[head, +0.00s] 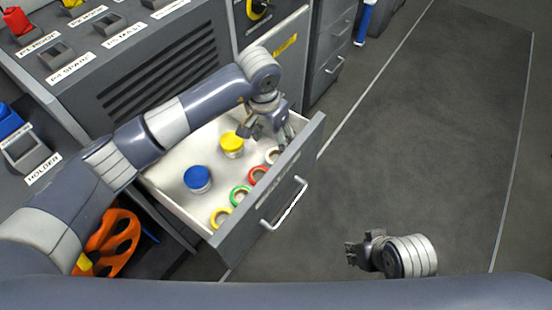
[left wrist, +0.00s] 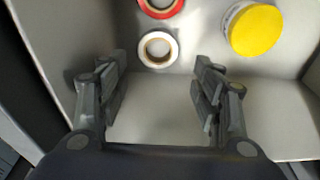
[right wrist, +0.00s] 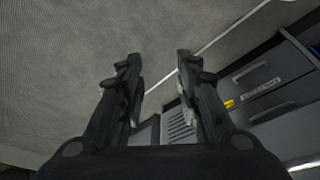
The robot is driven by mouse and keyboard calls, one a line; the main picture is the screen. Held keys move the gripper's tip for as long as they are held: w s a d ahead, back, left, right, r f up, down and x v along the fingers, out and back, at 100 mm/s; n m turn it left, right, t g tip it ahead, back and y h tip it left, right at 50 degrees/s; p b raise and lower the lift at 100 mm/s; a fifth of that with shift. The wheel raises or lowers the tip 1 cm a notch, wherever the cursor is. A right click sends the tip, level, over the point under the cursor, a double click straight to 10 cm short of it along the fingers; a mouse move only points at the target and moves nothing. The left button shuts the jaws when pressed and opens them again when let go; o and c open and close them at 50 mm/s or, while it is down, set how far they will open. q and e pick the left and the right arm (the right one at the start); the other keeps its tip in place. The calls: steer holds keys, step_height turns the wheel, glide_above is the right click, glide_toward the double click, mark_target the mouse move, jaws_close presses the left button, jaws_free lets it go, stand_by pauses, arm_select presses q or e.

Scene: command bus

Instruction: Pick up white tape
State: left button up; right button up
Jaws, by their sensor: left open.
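The white tape (head: 271,156) is a small roll at the far end of a row of tapes along the front wall of an open drawer. In the left wrist view the white tape (left wrist: 158,49) lies flat, just ahead of and between my fingers. My left gripper (head: 268,130) is open and empty, above the drawer's far end; its fingers also show in the left wrist view (left wrist: 160,85). My right gripper (head: 352,252) is away from the drawer over the floor. In the right wrist view its fingers (right wrist: 155,70) are apart with nothing between them.
The drawer (head: 228,240) also holds red (head: 258,175), green (head: 240,196) and yellow (head: 221,217) tapes, a blue-lidded jar (head: 197,179) and a yellow-lidded jar (head: 232,144). The drawer walls stand close around my left gripper. Open floor (head: 420,130) lies to the right.

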mark_target(275, 160)
arm_select(q)
step_height(275, 160, down, 3)
steer(key=shift+w+d+r+b, duration=0.1)
steer(key=shift+w+d+b, duration=0.05)
steer(key=shift+b, duration=0.3)
steer(key=shift+f, duration=0.3)
steer(key=f, duration=0.1)
steer(key=f+b, duration=0.1)
steer(key=f, duration=0.1)
steer(key=shift+s+d+b, duration=0.2)
steer(key=shift+d+b, duration=0.05)
steer(key=shift+b, duration=0.05)
steer(key=shift+w+f+b, duration=0.3)
steer(key=shift+f+b, duration=0.1)
steer(key=shift+f, duration=0.35)
arm_select(e)
steer(key=w+a+r+t+y, duration=0.1)
steer(key=w+a+r+t, duration=0.1)
steer(key=w+t, duration=0.2)
steer(key=w, duration=0.3)
steer(key=shift+a, duration=0.1)
arm_select(q)
steer(key=c, duration=0.8)
